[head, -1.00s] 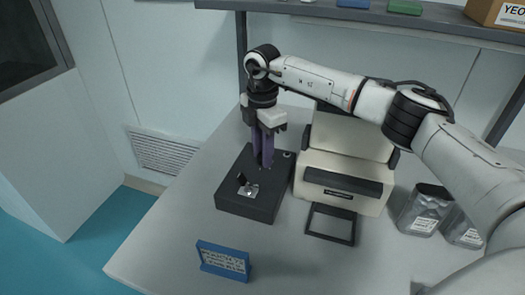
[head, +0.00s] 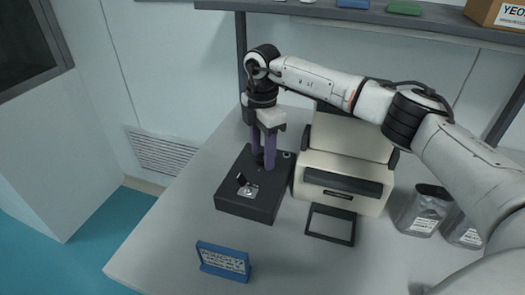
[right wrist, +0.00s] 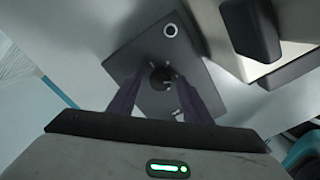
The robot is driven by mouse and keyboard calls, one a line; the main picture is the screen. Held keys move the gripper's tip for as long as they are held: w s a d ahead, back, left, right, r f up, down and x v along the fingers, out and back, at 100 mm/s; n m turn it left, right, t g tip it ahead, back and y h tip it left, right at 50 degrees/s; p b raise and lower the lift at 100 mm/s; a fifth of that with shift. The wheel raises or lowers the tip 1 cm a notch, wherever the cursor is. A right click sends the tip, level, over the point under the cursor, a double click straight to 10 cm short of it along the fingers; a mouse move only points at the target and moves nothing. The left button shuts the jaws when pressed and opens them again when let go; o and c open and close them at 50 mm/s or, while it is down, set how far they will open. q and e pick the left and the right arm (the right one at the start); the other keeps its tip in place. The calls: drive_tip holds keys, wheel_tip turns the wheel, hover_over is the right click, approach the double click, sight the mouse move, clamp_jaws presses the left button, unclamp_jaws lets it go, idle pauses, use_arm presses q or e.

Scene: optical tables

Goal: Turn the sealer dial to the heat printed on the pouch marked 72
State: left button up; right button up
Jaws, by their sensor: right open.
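The dark control box (head: 235,203) sits on the table, left of the cream sealer (head: 345,157). Its round black dial (right wrist: 160,77) is in the middle of the box top in the right wrist view. My right gripper (head: 264,158) points down at the box with its purple fingers open. The fingers stand on either side of the dial; contact cannot be told. A blue card stand (head: 222,263) near the front edge has small print, apparently naming pouch 72. Silver pouches with white labels (head: 421,212) (head: 466,232) stand at right; their print is too small to read. My left gripper is not in view.
A black frame (head: 331,225) lies in front of the sealer. A small silver plate with a black upright part (head: 247,190) is on the box's front. A shelf (head: 350,14) runs above the table. The table around the blue card is clear.

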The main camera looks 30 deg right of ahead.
sight(263, 156)
drive_tip(key=shift+r, duration=0.1)
wheel_tip(263, 156, up, 10)
drive_tip(key=b, duration=0.1)
idle(0.3)
